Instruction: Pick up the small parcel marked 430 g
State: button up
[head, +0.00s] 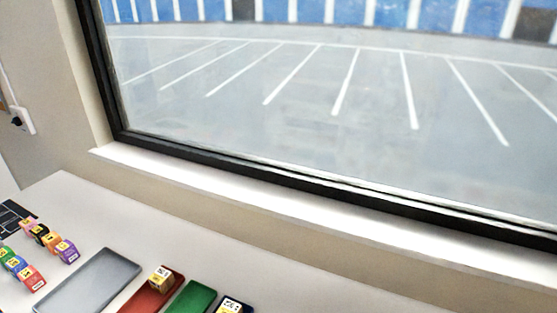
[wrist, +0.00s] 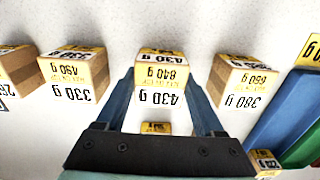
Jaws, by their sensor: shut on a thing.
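A small cardboard parcel with a yellow and white label (wrist: 160,72) is between the fingers of my gripper (wrist: 161,80) in the wrist view. Its white face carries an upside-down 430 g, and the yellow band above also bears numbers. My gripper is shut on this parcel, one blue finger at each side. My gripper does not show in the head view.
In the head view, several small coloured boxes (head: 50,240) stand at the table's left. A grey tray (head: 105,263), a red tray (head: 138,303) with a parcel (head: 162,278) and a green tray (head: 190,299) lie on the white table. A blue tray wall (wrist: 292,100) is right in the wrist view.

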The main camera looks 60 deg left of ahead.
grip_shut()
jog(key=shift+r, duration=0.15)
